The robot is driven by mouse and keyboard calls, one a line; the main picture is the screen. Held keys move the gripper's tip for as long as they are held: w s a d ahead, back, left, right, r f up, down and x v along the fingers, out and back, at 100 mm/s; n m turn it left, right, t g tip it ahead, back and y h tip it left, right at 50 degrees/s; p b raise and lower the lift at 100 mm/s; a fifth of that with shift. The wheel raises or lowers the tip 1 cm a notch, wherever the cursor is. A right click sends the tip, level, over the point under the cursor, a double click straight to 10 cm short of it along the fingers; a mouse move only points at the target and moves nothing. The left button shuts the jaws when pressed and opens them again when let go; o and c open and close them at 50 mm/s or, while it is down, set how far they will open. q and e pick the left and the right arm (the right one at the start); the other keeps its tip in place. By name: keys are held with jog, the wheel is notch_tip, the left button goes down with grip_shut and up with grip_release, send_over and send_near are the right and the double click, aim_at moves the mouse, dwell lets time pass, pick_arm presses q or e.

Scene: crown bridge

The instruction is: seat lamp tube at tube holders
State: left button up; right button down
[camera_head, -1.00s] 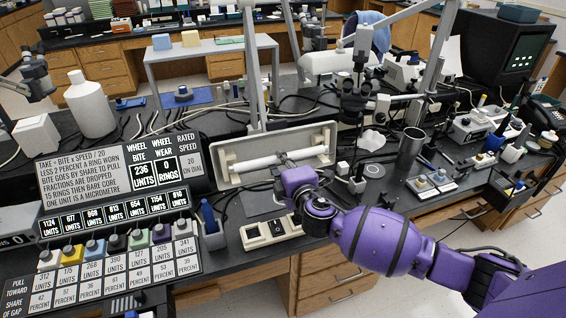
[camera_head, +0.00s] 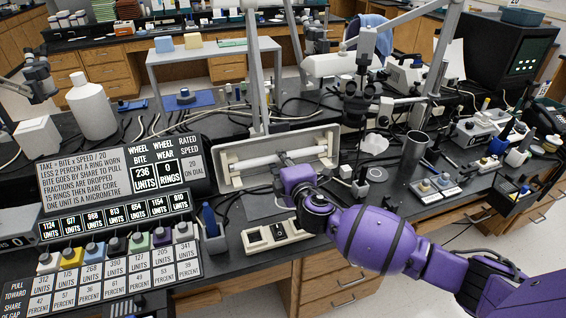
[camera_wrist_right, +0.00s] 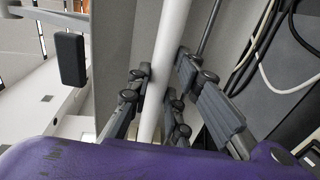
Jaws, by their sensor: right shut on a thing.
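The white lamp tube (camera_head: 258,160) lies across the front of the pale rectangular lamp housing (camera_head: 222,182) in the head view. My right gripper (camera_head: 284,160) is shut on the middle of the tube. In the right wrist view, the dark fingers of the gripper (camera_wrist_right: 153,98) close on both sides of the tube (camera_wrist_right: 168,45). My left gripper is not in view.
A white switch box (camera_head: 254,243) stands in front of the housing near the bench edge. The sign board with dials (camera_head: 110,200) is to the left. A grey metal cylinder (camera_head: 413,155) stands to the right. Cables lie behind the housing.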

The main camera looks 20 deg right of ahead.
jog(key=shift+w+f, duration=0.1)
jog(key=shift+w, duration=0.45)
jog(key=c, duration=1.5)
grip_release()
jog(key=s, duration=0.4)
jog(key=s+r, duration=0.1)
jog(key=s, duration=0.7)
jog(key=shift+d+r, duration=0.15)
jog(key=shift+r, duration=0.25)
